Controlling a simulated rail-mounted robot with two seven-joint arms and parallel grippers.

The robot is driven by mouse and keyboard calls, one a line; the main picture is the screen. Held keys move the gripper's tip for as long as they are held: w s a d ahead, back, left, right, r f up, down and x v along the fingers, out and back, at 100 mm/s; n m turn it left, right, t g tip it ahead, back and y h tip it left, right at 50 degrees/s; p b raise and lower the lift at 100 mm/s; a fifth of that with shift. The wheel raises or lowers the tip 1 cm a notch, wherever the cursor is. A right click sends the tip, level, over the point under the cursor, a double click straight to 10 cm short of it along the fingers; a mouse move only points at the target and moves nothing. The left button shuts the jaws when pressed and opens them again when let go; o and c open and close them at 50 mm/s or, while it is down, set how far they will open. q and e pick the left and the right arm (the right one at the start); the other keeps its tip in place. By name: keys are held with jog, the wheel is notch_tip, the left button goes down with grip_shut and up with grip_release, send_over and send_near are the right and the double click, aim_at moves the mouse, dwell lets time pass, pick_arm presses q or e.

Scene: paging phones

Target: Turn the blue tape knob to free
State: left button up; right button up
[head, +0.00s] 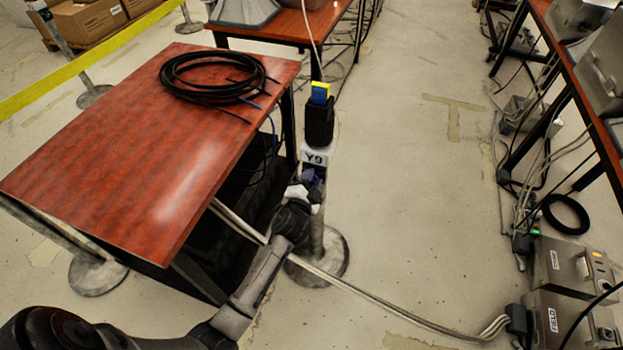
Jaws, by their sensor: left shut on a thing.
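A post labelled Y9 (316,157) stands on a round base beside the red-brown table. A small bluish-purple part (312,176) shows just below the label, and it looks like the blue tape knob. My left gripper (312,183) reaches up to it from below and is shut on it. The fingers hide much of the knob, so I cannot tell which way it points. Above the label is a black holder (319,122) with a blue and yellow piece (320,92) on top. My right gripper is not in view.
The red-brown table (140,150) with a coil of black cable (213,76) is close on the left of my arm. Pale cables (390,312) cross the floor by the round base (330,262).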

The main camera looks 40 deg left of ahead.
pick_arm(q)
jog(key=shift+n, duration=1)
jog(key=o, duration=0.9)
jog(key=shift+s+d+r+p, duration=0.1)
jog(key=shift+s+d+p, duration=0.05)
jog(key=shift+s+p, duration=0.2)
jog(key=p+v, duration=0.2)
jog(key=v, duration=0.5)
